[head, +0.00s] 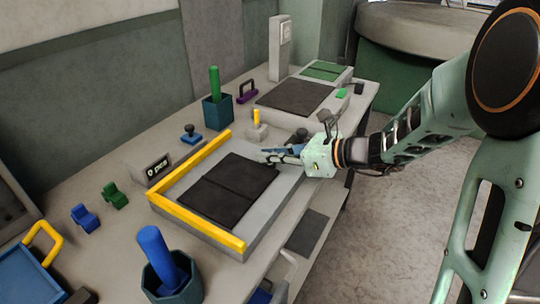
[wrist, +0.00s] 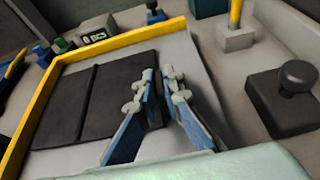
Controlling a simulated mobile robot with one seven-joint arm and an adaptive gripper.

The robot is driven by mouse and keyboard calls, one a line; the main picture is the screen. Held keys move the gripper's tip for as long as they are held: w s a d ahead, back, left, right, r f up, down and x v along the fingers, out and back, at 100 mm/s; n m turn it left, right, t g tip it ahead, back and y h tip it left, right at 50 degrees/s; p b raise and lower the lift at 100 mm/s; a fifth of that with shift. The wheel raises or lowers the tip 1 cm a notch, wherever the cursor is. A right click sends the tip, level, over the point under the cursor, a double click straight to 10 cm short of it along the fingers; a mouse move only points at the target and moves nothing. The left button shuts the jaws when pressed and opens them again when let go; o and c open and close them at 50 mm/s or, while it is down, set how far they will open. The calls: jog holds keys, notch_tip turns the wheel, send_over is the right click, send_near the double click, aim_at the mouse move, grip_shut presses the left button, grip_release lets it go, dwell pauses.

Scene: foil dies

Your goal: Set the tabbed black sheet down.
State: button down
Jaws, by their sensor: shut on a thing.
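A black sheet (head: 225,190) with a seam across it lies over the grey plate (head: 208,232) inside the yellow L-shaped fence (head: 190,222). It also shows in the wrist view (wrist: 110,95), left of my fingers. My gripper (head: 266,156) is at the sheet's right end, low over the plate. In the wrist view my gripper's fingertips (wrist: 158,82) are close together with a dark edge of the sheet between them. The tab is hidden by the fingers. I cannot tell whether the sheet touches the plate all over.
A dark block with a round black knob (wrist: 295,75) stands right of my gripper. A yellow peg in a grey block (head: 257,130) stands behind. Another dark sheet (head: 293,95) lies farther back. A blue cup (head: 172,283) stands in front.

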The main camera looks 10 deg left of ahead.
jog(key=shift+f, duration=0.15)
jog(key=c, duration=2.5)
grip_release()
jog(key=o, duration=0.4)
jog(key=shift+r, duration=0.2)
jog(key=p+v, duration=0.2)
jog(key=v, duration=1)
